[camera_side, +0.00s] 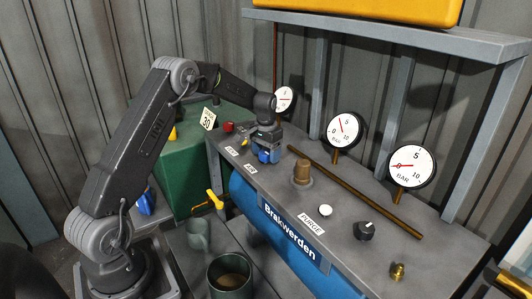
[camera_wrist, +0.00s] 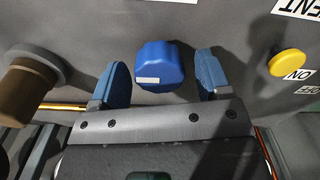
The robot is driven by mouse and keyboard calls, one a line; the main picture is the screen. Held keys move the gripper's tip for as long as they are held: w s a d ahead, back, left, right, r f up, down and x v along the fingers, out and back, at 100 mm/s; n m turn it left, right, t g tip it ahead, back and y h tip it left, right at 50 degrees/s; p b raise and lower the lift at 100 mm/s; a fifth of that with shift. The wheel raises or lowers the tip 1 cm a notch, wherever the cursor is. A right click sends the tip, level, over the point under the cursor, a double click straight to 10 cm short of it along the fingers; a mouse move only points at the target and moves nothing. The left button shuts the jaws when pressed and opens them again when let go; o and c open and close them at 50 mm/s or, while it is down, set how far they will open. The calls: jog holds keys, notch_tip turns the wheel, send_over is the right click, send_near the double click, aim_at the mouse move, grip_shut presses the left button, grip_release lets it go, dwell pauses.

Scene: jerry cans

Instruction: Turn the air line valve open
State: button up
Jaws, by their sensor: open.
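A blue knob (camera_wrist: 160,67) with a white mark on its face sits on the grey panel; I take it for the air line valve. In the wrist view it lies between the two blue fingers of my gripper (camera_wrist: 160,82), with a gap on each side. The fingers are open and do not visibly touch it. In the side view my gripper (camera_side: 268,154) is low over the panel beside a small label (camera_side: 250,168). There the knob is hard to tell from the blue fingers.
A brown fitting (camera_side: 302,172) stands right of my gripper, before a long brown pipe (camera_side: 355,192). A red knob (camera_side: 228,127) is to the left. Gauges (camera_side: 345,129) line the back. A white button (camera_side: 325,210) and black dial (camera_side: 364,230) are farther right. A yellow button (camera_wrist: 288,63) shows in the wrist view.

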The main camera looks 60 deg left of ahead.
aim_at(266, 152)
jog(key=shift+r, duration=0.1)
notch_tip(266, 152, up, 14)
dwell(0.5)
jog(key=s+d+r+m+t, duration=0.1)
jog(key=s+d+r, duration=0.3)
jog(key=s+d, duration=0.3)
jog(key=s+d+r+t, duration=0.2)
jog(key=s+d+r, duration=0.3)
jog(key=d, duration=0.4)
jog(key=s+d+f+m+t, duration=0.1)
jog(key=s+d, duration=0.3)
jog(key=s, duration=0.4)
jog(key=s+d+f+t, duration=0.1)
jog(key=s+d+f, duration=0.3)
jog(key=s, duration=0.5)
jog(key=shift+d+m+t, duration=0.3)
jog(key=shift+d+m, duration=0.1)
jog(key=shift+d, duration=0.1)
